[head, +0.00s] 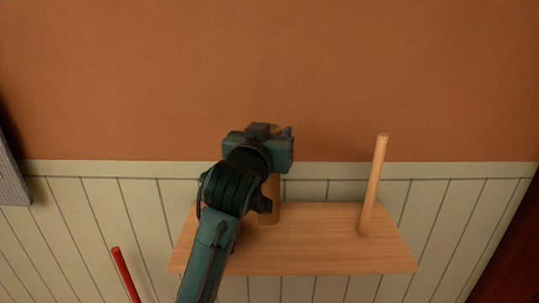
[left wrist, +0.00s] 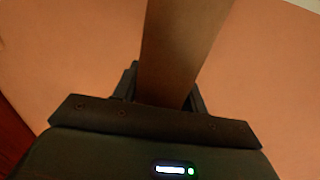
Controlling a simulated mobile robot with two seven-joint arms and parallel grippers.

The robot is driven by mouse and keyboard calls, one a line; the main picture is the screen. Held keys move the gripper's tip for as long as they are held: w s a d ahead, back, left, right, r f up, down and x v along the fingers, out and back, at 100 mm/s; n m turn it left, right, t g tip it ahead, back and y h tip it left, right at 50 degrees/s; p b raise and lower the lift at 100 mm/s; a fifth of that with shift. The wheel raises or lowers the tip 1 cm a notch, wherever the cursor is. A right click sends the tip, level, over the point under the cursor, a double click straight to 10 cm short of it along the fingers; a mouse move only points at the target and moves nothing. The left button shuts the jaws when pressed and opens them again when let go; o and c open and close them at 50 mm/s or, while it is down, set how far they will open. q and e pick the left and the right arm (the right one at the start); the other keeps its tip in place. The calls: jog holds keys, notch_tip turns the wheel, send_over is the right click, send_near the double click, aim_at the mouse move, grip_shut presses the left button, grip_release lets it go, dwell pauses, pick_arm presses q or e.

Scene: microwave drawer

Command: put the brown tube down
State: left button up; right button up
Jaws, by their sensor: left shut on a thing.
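My left gripper (head: 268,140) is in front of the wall, above the left part of a wooden shelf board (head: 310,255). In the left wrist view its jaws (left wrist: 163,95) are shut on the brown tube (left wrist: 182,45), a wide, flat-looking brown length running up out of the frame. In the head view, a light brown upright piece (head: 271,200) shows below the gripper, its lower end at the board. My wrist hides much of it, and I cannot tell whether it touches the board or surrounds a peg. My right gripper is in neither view.
A tall, thin wooden peg (head: 375,185) stands on the right part of the board. The board between peg and brown piece is clear. A red rod (head: 125,273) shows at lower left, and a grey panel (head: 10,175) at the left edge.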

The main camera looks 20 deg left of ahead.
aim_at(268, 177)
pick_arm(q)
jog(key=shift+f, duration=1.6)
jog(key=shift+f, duration=0.2)
jog(key=o, duration=1.2)
jog(key=shift+c, duration=0.2)
